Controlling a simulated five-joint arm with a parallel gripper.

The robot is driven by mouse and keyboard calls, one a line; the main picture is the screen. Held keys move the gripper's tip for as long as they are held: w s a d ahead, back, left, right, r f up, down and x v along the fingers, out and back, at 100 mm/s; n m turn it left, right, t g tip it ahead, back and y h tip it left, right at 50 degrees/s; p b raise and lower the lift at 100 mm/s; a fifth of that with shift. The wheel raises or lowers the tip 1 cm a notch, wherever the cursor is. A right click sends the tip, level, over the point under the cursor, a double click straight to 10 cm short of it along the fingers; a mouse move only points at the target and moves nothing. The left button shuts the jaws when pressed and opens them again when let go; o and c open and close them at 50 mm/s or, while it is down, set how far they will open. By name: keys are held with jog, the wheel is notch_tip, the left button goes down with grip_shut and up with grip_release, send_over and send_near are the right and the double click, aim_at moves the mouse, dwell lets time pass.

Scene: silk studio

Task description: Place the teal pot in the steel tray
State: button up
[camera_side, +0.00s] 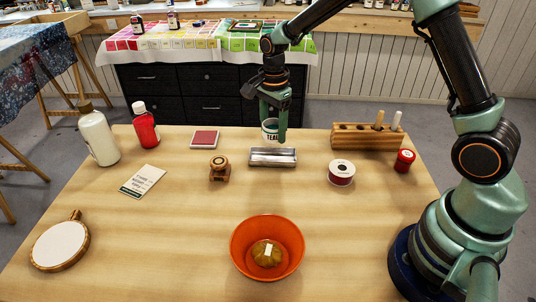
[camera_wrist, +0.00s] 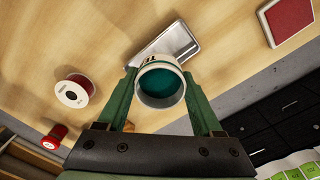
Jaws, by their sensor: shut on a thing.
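The teal pot is a small white cup with a "TEAL" label (camera_side: 270,130) and teal paint inside, which shows in the wrist view (camera_wrist: 161,86). My gripper (camera_side: 273,128) is shut on the pot, with a green finger on each side of it in the wrist view (camera_wrist: 160,90). The steel tray (camera_side: 273,157) is a shallow grey metal tray near the back of the table. The pot appears just above or behind the tray's far edge in the side view. In the wrist view the pot covers part of the tray (camera_wrist: 185,37). The exact gap between them cannot be told.
A wooden stamp (camera_side: 219,169) and a red ink pad (camera_side: 205,140) lie left of the tray. A ribbon spool (camera_side: 341,173) and wooden rack (camera_side: 365,137) stand to its right. An orange bowl (camera_side: 267,228) is in front. The table between is clear.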

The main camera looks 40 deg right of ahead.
jog(key=shift+f, duration=2.45)
jog(key=shift+f, duration=0.45)
jog(key=o, duration=1.4)
jog(key=shift+r, duration=0.1)
